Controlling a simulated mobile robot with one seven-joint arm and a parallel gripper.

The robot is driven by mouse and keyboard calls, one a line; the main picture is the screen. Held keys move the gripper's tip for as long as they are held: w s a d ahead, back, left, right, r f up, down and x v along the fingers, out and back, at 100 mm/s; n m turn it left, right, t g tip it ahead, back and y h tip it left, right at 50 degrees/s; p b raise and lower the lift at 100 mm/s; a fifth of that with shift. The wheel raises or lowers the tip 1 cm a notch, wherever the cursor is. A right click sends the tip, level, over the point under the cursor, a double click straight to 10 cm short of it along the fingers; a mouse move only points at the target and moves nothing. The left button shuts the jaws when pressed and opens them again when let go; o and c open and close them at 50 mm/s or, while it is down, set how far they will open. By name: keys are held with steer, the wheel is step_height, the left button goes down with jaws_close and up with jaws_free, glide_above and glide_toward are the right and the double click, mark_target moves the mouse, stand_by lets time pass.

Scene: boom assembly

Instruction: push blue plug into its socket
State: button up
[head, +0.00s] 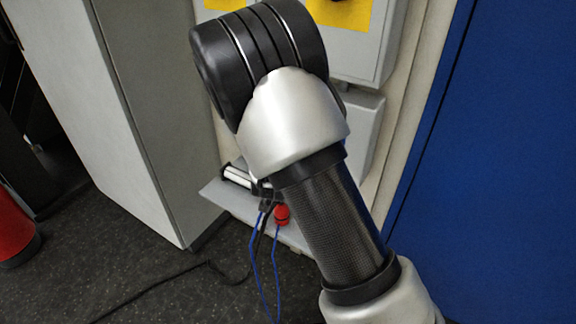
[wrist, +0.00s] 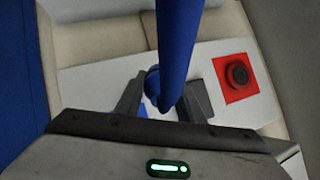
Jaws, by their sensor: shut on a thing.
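The blue plug (wrist: 152,84) is between the fingers of my gripper (wrist: 158,92) in the wrist view. My gripper is shut on it. A thick blue cable (wrist: 178,40) runs from the plug up past the camera and covers part of it. A small patch of blue (wrist: 142,110) shows beneath the fingers on the pale panel, perhaps the blue socket, mostly hidden. I cannot tell whether the plug touches or enters it. In the head view, my arm hides most of the gripper and the plug; blue cable (head: 254,250) hangs below.
A red square with a dark round centre (wrist: 238,75) is on the panel right of my gripper. In the head view, a red round part (head: 282,214) is beside the arm. A grey cabinet (head: 120,110) stands left and a blue panel (head: 490,160) right.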

steer(key=shift+d+f+m+t+h, duration=0.1)
steer(key=shift+d+m+t+h, duration=0.1)
steer(key=shift+m+t+h, duration=0.4)
steer(key=s+d+r+m+t+h, duration=0.2)
steer(key=s+d+r+m+h, duration=0.1)
steer(key=r+h, duration=0.3)
steer(key=shift+s+d+r+h+b, duration=0.2)
steer(key=shift+s+d+h+b, duration=0.15)
steer(key=shift+s+d, duration=0.5)
steer(key=shift+w, duration=0.15)
steer(key=shift+b+x, duration=0.35)
steer(key=shift+x, duration=2.35)
steer(key=shift+b, duration=0.45)
steer(key=shift+w+d, duration=0.3)
steer(key=shift+w, duration=0.15)
